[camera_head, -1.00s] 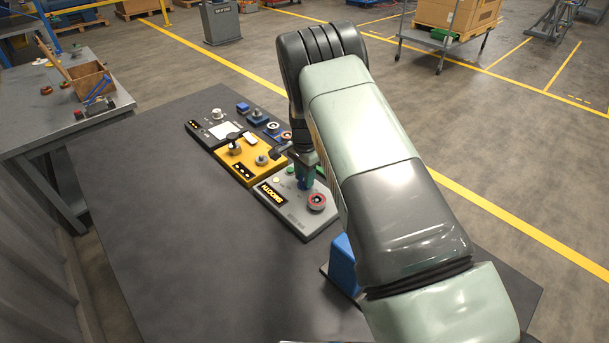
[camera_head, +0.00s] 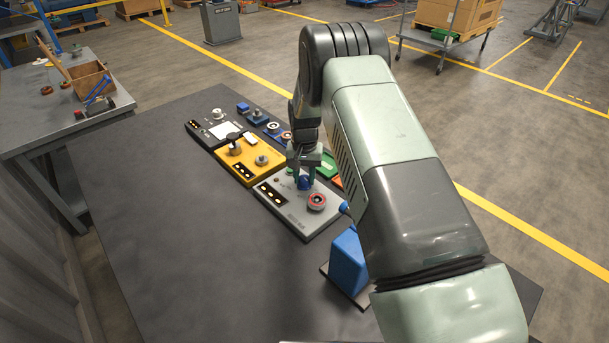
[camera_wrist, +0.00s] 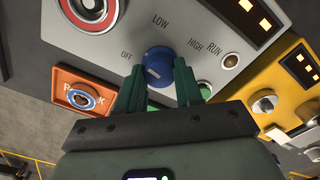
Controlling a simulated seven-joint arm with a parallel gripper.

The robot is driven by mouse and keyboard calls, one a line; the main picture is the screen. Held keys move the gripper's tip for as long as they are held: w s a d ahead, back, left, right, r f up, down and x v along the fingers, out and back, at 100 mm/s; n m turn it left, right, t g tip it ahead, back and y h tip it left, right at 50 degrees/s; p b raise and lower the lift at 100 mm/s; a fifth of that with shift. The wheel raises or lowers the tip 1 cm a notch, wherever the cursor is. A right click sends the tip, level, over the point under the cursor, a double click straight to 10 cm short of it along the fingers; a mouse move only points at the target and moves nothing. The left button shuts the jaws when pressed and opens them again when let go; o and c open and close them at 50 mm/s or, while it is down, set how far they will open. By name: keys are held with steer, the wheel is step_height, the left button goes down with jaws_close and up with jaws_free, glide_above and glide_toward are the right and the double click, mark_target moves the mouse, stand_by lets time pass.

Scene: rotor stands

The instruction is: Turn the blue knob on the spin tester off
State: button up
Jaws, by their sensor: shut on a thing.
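The spin tester is a grey panel (camera_head: 297,222) on the dark table; it also fills the top of the wrist view (camera_wrist: 112,42). Its blue knob (camera_wrist: 158,58) sits among the labels OFF, LOW and HIGH. A pale mark on the knob appears to face OFF, at the left. My gripper (camera_wrist: 160,72) has a green finger on each side of the knob and is shut on it. In the head view the knob (camera_head: 303,184) is mostly hidden between the fingers. The tester's display (camera_head: 271,194) shows a few lit bars.
A red-ringed round part (camera_head: 317,201) is on the same panel. A yellow panel (camera_head: 243,172) and a dark panel (camera_head: 208,138) stand beyond. An orange plate (camera_wrist: 72,84) lies close by. A blue block (camera_head: 347,262) stands nearer. The table's left side is clear.

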mark_target(304, 177)
steer(key=n, duration=0.5)
stand_by(0.6)
steer(key=o, duration=1)
steer(key=shift+o, duration=0.2)
step_height(304, 177, up, 11)
